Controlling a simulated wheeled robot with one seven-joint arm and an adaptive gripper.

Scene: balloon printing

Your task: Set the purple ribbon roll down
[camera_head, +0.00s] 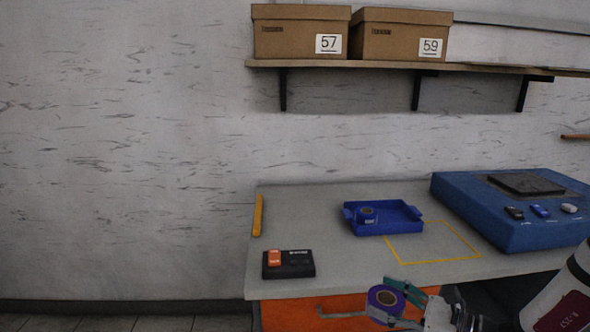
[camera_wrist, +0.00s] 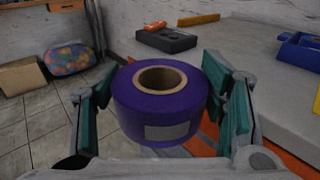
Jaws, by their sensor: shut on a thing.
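The purple ribbon roll (camera_wrist: 160,108) has a tan cardboard core and a grey label on its side. In the wrist view it sits upright between the two green-padded fingers of my gripper (camera_wrist: 165,95), which is shut on it. In the head view the roll (camera_head: 386,300) and my gripper (camera_head: 398,298) are at the lower right, in front of the table's front edge. The table top (camera_head: 340,262) is grey, with an orange front below.
A black box with an orange part (camera_head: 290,265) stands front left; a large blue machine (camera_head: 500,225) stands right. Boxes sit on a shelf above.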

